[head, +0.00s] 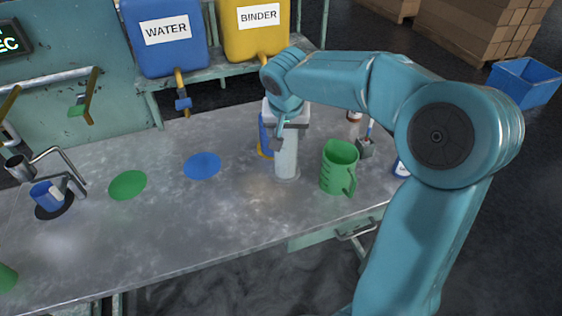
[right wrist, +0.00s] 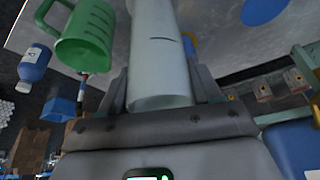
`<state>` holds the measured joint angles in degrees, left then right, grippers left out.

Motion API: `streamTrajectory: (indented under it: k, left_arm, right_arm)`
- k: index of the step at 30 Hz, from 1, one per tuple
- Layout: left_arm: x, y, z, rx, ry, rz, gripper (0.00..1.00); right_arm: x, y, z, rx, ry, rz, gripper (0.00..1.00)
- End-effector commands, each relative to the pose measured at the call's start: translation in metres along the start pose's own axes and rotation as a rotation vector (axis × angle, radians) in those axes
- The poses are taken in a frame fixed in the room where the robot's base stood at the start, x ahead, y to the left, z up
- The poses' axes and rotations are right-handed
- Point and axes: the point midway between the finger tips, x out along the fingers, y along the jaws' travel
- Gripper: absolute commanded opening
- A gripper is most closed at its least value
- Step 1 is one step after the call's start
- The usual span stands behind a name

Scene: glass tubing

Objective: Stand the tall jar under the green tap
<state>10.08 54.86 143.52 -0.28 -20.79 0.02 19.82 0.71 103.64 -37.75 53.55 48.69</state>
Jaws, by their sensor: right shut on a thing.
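The tall jar (head: 287,160) is a pale, translucent cylinder, upright at the middle right of the bench. My right gripper (head: 286,125) is shut on its upper part from above. In the right wrist view the jar (right wrist: 160,55) lies between the two fingers. Its base is at or close to the bench top; I cannot tell whether it touches. The green tap (head: 77,108) hangs from a pipe at the left back, and a green disc (head: 128,185) lies on the bench in front of it. My left gripper is not in view.
A green jug (head: 339,167) stands close right of the jar; a blue container (head: 263,134) is close behind it. A blue disc (head: 202,165) lies left of the jar, below the blue tap (head: 183,100). A blue mug (head: 46,194) stands far left.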

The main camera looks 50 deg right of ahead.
Motion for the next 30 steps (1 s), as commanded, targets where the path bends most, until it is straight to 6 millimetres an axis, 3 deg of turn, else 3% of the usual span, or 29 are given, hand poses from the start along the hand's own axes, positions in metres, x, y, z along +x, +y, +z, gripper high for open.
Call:
streamTrajectory:
  k: [3, 16, 30]
  left_arm:
    - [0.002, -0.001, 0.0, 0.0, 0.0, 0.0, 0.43]
    - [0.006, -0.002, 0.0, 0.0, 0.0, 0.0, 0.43]
    - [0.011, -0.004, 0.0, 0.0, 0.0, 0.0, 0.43]
  right_arm:
    - [0.029, 0.0, 0.012, -0.001, -0.004, 0.003, 0.13]
    - [0.083, -0.003, 0.032, 0.0, -0.002, 0.002, 0.13]
    - [0.093, -0.003, 0.036, 0.0, 0.001, -0.001, 0.13]
